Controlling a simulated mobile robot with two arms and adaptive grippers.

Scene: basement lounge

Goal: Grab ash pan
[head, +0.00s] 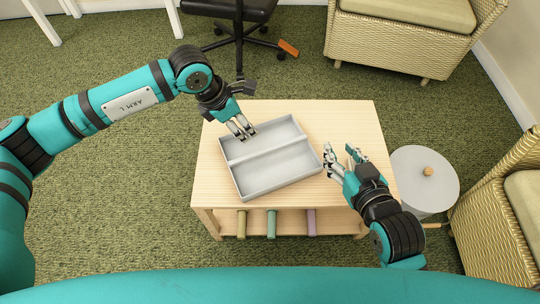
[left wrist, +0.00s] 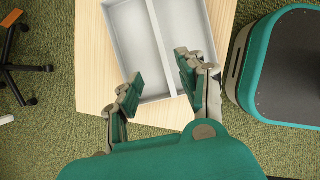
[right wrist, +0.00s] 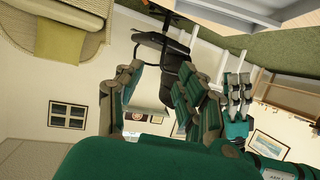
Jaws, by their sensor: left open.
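The ash pan is a light grey, shallow rectangular tray (head: 270,186) with a divider down its length making two compartments. It lies turned at an angle on the light wooden table (head: 350,115). My left gripper (head: 241,130) is open above the pan's far left corner area, fingers pointing down. In the left wrist view the fingers (left wrist: 158,80) are spread, with the pan (left wrist: 157,98) below and between them; I cannot tell if they touch it. My right gripper (head: 341,158) is open and empty, just right of the pan; its spread fingers also show in the right wrist view (right wrist: 160,85).
A lower shelf holds several coloured rolled or book-like items (head: 271,223). A round white lidded bin (head: 424,180) stands right of the table. Wicker chairs (head: 400,40) are behind and right. An office chair (head: 238,20) stands behind the table. The tabletop's far right is clear.

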